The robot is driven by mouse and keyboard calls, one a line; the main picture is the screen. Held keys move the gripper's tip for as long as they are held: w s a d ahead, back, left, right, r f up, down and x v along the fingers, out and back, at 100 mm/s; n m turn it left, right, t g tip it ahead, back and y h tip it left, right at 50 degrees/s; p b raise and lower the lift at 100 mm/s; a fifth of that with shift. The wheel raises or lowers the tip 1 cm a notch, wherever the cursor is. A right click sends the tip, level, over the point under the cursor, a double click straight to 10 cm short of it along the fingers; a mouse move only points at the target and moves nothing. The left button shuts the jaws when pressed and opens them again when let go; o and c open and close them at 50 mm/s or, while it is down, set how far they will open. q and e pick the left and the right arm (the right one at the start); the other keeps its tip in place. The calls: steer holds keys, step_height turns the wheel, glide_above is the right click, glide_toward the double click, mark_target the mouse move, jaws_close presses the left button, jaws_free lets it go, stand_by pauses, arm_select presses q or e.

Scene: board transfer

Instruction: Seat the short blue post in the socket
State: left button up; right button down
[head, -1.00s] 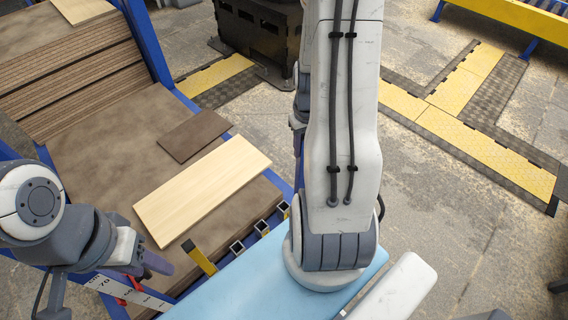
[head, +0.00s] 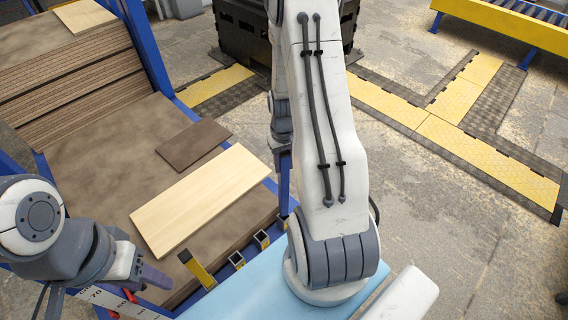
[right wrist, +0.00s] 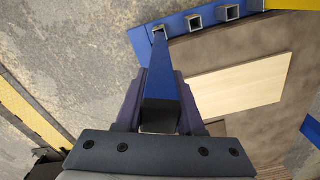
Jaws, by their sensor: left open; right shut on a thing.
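The short blue post (right wrist: 161,85) is held in my right gripper (right wrist: 160,78), which is shut on it between its two purple fingers. In the head view the blue post (head: 284,182) hangs upright under my right gripper (head: 282,148). Its lower end is at the endmost square socket (right wrist: 158,29) of the blue rail. I cannot tell whether the end is inside the socket or just above it. My left gripper (head: 142,279) is open and empty at the lower left, away from the post.
Two more empty sockets (head: 237,260) (head: 262,240) line the rail beside a yellow post (head: 197,269). A pale board (head: 200,198) and a dark board (head: 194,143) lie on the brown deck. A tall blue upright (head: 150,55) stands at the deck's far side.

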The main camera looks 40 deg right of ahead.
steer(key=shift+f, duration=0.1)
steer(key=shift+f+b, duration=0.35)
steer(key=shift+f, duration=0.15)
steer(key=c, duration=0.5)
jaws_free()
